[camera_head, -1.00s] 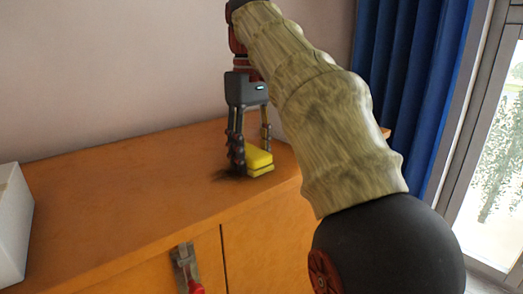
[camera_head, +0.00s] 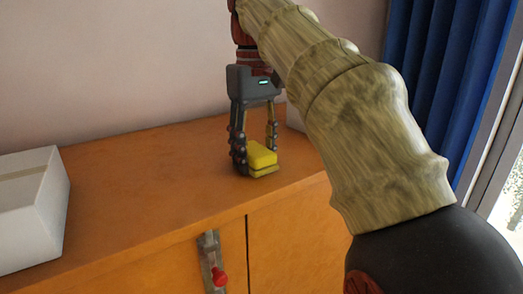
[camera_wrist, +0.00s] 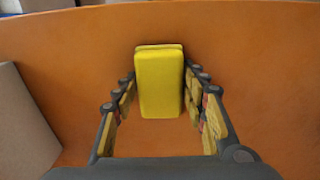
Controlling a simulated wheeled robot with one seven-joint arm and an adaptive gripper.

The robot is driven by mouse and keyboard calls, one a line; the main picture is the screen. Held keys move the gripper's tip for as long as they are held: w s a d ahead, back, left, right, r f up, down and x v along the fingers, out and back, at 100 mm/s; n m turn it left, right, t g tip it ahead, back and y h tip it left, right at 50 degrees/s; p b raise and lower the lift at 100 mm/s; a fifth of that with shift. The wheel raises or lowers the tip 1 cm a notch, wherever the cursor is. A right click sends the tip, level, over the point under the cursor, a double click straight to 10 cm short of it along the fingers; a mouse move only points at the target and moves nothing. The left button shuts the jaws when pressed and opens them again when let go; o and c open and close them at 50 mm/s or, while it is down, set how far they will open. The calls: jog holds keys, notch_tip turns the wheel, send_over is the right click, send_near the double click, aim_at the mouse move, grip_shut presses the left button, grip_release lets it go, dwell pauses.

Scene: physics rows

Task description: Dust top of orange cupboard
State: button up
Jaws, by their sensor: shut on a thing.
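The orange cupboard (camera_head: 130,195) has a broad, flat top that fills the middle of the head view. A yellow sponge (camera_head: 262,160) sits low at the top's surface near the front edge and looks to be touching it. My gripper (camera_head: 256,160) points down and is shut on the sponge. In the wrist view the sponge (camera_wrist: 159,84) lies between the fingertips of my gripper (camera_wrist: 160,85), with orange surface around it. No dark dust shows on the visible part of the top; the spot behind the fingers and sponge is partly hidden.
A white box (camera_head: 30,210) stands on the cupboard top at the left. Another pale object (camera_head: 295,118) shows partly behind my arm. A metal latch with a red knob (camera_head: 213,270) is on the cupboard front. A wall is behind; a blue curtain (camera_head: 450,80) hangs at right.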

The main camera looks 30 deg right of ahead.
aim_at(222, 178)
jog(key=shift+s+a+f, duration=0.1)
jog(key=shift+a+f, duration=0.05)
jog(key=shift+a, duration=1.75)
jog(key=shift+a+f, duration=0.1)
jog(key=shift+a, duration=1.75)
jog(key=shift+w+a+r, duration=0.1)
jog(key=shift+w+a, duration=0.2)
jog(key=shift+w, duration=0.6)
jog(key=shift+d+r, duration=0.15)
jog(key=shift+d, duration=2.2)
jog(key=shift+w+d+f, duration=0.1)
jog(key=shift+d+f, duration=0.05)
jog(key=shift+d, duration=2.5)
jog(key=shift+w+d+f, duration=0.1)
jog(key=shift+d, duration=2.5)
jog(key=shift+w+d+r, duration=0.1)
jog(key=shift+d, duration=1.6)
jog(key=shift+d+r, duration=0.1)
jog(key=shift+d, duration=1.6)
jog(key=shift+s+a+f, duration=0.1)
jog(key=shift+a, duration=2.1)
jog(key=shift+s+a+f, duration=0.1)
jog(key=shift+a, duration=2.05)
jog(key=shift+a, duration=2.3)
